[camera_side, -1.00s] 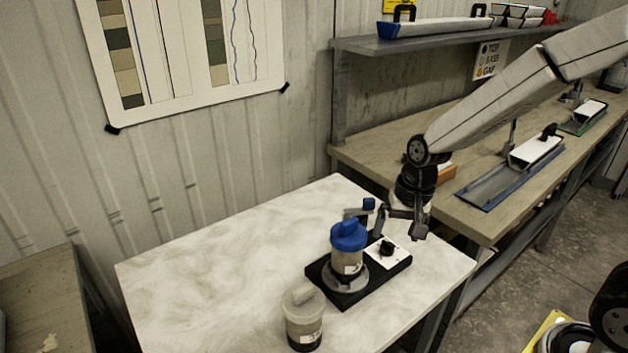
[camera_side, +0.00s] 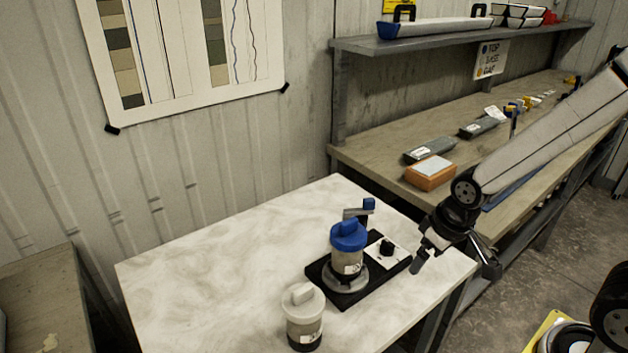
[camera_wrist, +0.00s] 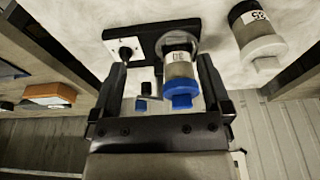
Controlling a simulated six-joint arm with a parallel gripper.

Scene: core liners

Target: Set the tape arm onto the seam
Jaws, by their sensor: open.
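A jar with a blue lid (camera_side: 348,237) stands upright on a round grey seat on a black base (camera_side: 345,297). The seam is where its lid meets the clear body. The tape arm (camera_side: 356,212), a small grey arm with a blue end, stands raised behind the jar; I cannot tell whether it touches the lid. In the wrist view the tape arm (camera_wrist: 145,92) and the blue-lidded jar (camera_wrist: 180,75) show between my fingers. My gripper (camera_side: 453,264) is open and empty, right of the base, near the table's right edge; it also shows in the wrist view (camera_wrist: 162,63).
A white plate with a black knob (camera_side: 386,247) sits on the base's right end. A white-lidded jar (camera_side: 303,316) stands on the table in front. The white table (camera_side: 200,270) is clear to the left. A bench with an orange box (camera_side: 430,173) stands behind at right.

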